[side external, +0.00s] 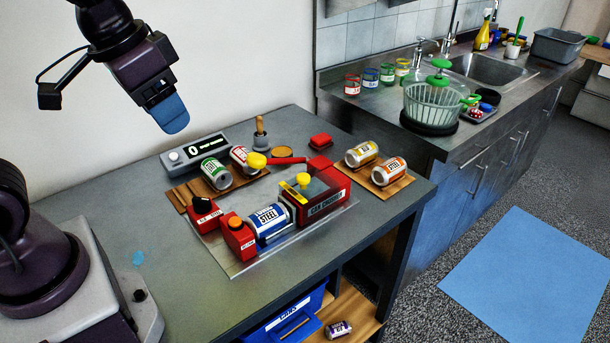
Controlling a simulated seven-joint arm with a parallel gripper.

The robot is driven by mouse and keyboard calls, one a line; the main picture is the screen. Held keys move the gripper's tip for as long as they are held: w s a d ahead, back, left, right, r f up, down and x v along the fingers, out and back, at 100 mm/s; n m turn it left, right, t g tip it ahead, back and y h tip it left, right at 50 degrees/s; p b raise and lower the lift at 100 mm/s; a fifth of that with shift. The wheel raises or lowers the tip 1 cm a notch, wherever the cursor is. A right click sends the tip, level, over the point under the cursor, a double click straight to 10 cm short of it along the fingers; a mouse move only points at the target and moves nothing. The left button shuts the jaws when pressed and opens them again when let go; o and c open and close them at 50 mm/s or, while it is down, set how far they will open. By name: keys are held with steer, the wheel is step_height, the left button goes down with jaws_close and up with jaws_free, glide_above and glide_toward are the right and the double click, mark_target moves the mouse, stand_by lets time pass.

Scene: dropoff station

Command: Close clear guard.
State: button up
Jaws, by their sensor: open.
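The can crusher (325,207) is a red machine on a clear base plate in the middle of the table. A clear guard (316,188) with a yellow knob (303,179) and a yellow strip sits at the crusher's right part. Its exact edges are hard to see. A blue-and-white steel can (268,222) lies in the crusher, left of the guard, and looks uncovered. My gripper (170,113), with blue fingertips, is high above the table's back left, well apart from the guard. It is open, with nothing seen in it.
Red control boxes (238,237) stand left of the can. Two cans lie on a wooden rack (190,193) behind, and two on another rack (387,185) at right. A display box (195,151) and a wooden-handled tool (261,133) stand at the back. The front left table is mostly clear.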

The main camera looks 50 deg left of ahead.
steer(key=w+f+m+g, duration=0.2)
steer(key=w+f+g, duration=0.15)
steer(key=w, duration=0.75)
steer(key=m, duration=0.7)
glide_toward(303, 176)
step_height(303, 176, down, 9)
steer(key=shift+f, duration=0.1)
